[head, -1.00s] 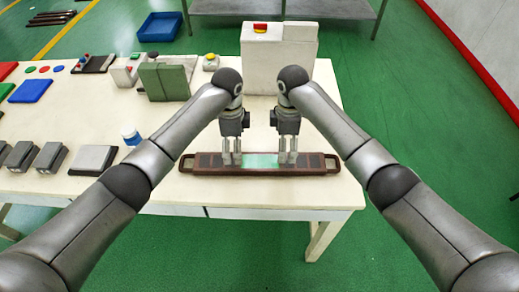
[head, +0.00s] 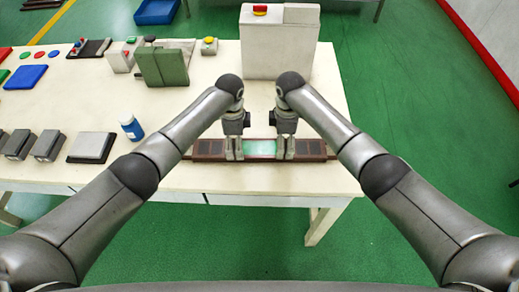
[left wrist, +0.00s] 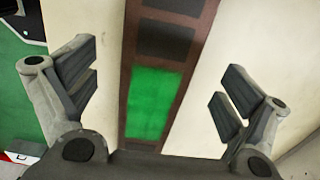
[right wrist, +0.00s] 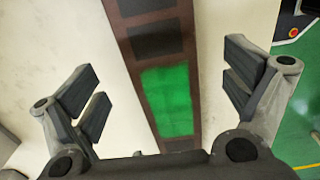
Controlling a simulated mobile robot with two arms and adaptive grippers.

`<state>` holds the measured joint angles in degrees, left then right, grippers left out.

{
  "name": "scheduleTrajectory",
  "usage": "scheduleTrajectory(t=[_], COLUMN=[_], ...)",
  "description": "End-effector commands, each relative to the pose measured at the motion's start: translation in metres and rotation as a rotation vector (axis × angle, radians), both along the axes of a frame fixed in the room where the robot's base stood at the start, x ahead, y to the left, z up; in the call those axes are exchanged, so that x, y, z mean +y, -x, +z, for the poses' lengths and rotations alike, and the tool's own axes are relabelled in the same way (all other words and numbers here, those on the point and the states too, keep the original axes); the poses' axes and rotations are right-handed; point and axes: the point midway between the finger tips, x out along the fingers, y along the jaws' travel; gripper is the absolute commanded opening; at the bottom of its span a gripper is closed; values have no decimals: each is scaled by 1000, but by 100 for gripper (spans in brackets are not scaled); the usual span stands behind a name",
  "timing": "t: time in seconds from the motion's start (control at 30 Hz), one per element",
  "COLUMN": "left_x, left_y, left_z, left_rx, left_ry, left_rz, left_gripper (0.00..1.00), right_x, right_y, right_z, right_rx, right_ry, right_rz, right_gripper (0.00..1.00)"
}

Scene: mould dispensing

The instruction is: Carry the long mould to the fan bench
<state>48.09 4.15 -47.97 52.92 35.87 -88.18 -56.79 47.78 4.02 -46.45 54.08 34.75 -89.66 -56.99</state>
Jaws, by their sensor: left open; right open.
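The long mould (head: 261,148) is a narrow brown tray with dark compartments and a green middle section. It lies on the cream table near its front edge. My left gripper (head: 234,156) is over the mould just left of the green section, and my right gripper (head: 285,156) is just right of it. In the left wrist view the mould (left wrist: 151,98) runs between the open, empty fingers. In the right wrist view the mould (right wrist: 166,95) also passes between open fingers, with space on both sides.
A white box with a red button (head: 277,45) stands behind my grippers. A green block (head: 162,67), a blue-capped bottle (head: 131,127), a grey pad (head: 92,147) and a blue plate (head: 26,77) are on the table's left side.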

Motion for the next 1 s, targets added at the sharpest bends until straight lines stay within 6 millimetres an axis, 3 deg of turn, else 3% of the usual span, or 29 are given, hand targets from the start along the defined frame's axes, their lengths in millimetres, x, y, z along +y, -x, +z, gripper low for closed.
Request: scheduleTrajectory(t=[0.1, 0.3, 0.67, 1.0], left_x=[0, 0, 0, 0], left_y=[0, 0, 0, 0], left_z=[-17, -32, -35, -35], left_rx=[1, 0, -1, -1], left_ry=[0, 0, 0, 0], left_rz=[1, 0, 0, 1], left_gripper=[96, 96, 96, 54], right_x=[0, 0, 0, 0], right_y=[0, 0, 0, 0], right_z=[-17, -32, -35, -35], right_rx=[0, -1, -1, -2], right_ry=[1, 0, 0, 0], right_rz=[-1, 0, 0, 0], right_gripper=[96, 96, 96, 54])
